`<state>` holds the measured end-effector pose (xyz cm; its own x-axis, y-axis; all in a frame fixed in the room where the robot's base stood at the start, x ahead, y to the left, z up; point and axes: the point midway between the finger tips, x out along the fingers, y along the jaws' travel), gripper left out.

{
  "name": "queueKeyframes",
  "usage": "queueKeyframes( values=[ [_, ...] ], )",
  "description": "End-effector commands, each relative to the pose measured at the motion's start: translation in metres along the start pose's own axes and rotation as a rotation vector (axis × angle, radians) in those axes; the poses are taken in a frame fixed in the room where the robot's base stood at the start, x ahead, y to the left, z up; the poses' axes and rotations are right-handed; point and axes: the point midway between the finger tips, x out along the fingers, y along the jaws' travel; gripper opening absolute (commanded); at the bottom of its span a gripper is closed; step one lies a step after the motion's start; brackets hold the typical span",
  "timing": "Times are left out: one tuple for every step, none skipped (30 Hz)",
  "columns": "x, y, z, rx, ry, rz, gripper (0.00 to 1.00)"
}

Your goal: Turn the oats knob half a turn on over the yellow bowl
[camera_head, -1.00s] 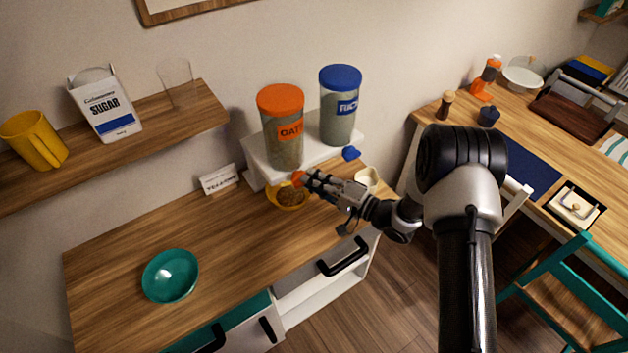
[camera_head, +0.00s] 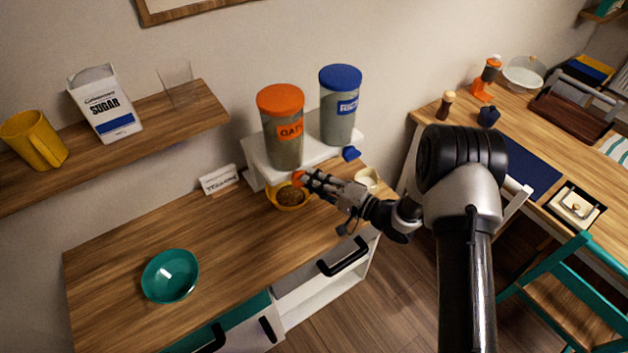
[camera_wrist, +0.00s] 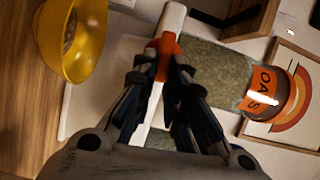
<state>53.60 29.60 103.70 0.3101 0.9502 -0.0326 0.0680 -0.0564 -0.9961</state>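The oats dispenser (camera_head: 284,138) is a clear canister with an orange lid and an OATS label, on a white stand. Its orange knob (camera_head: 299,179) is at the front; it also shows in the wrist view (camera_wrist: 165,45). My gripper (camera_head: 306,182) is at the knob, its fingers closed in on both sides of it in the wrist view (camera_wrist: 162,66). The yellow bowl (camera_head: 277,201) sits on the counter below the knob and holds brown grains. It also shows at the upper left of the wrist view (camera_wrist: 90,48).
A blue-lidded RICE dispenser (camera_head: 340,110) with a blue knob (camera_head: 351,153) stands to the right on the same white stand (camera_head: 258,163). A cream cup (camera_head: 367,179) is behind my gripper. A teal bowl (camera_head: 171,276) is at the counter's left, with bare counter between the bowls.

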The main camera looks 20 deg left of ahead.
Motion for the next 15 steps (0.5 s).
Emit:
queueKeyframes(
  values=[
    [-0.0007, 0.0034, 0.0011, 0.004, 0.0, 0.007, 0.15],
    [-0.0007, 0.0033, 0.0012, 0.004, 0.0, 0.007, 0.17],
    [-0.0007, 0.0032, 0.0012, 0.004, 0.0, 0.007, 0.2],
    [-0.0007, 0.003, 0.0011, 0.003, 0.0, 0.006, 0.22],
    [-0.0006, 0.0027, 0.0011, 0.003, 0.0, 0.006, 0.24],
    [-0.0005, 0.0024, 0.001, 0.003, 0.0, 0.005, 0.26],
    [-0.0005, 0.0022, 0.0009, 0.002, 0.0, 0.005, 0.28],
    [-0.0004, 0.002, 0.0008, 0.002, 0.0, 0.004, 0.3],
    [-0.0003, 0.0017, 0.0007, 0.002, 0.0, 0.004, 0.33],
    [-0.0003, 0.0016, 0.0006, 0.002, 0.0, 0.003, 0.35],
    [-0.0003, 0.0014, 0.0006, 0.002, 0.0, 0.003, 0.35],
    [-0.0002, 0.0013, 0.0005, 0.001, 0.0, 0.003, 0.35],
    [-0.0002, 0.0011, 0.0005, 0.001, 0.0, 0.003, 0.35],
    [-0.0002, 0.001, 0.0004, 0.001, 0.0, 0.002, 0.35],
    [-0.0002, 0.0009, 0.0004, 0.001, 0.0, 0.002, 0.35]
  ],
)
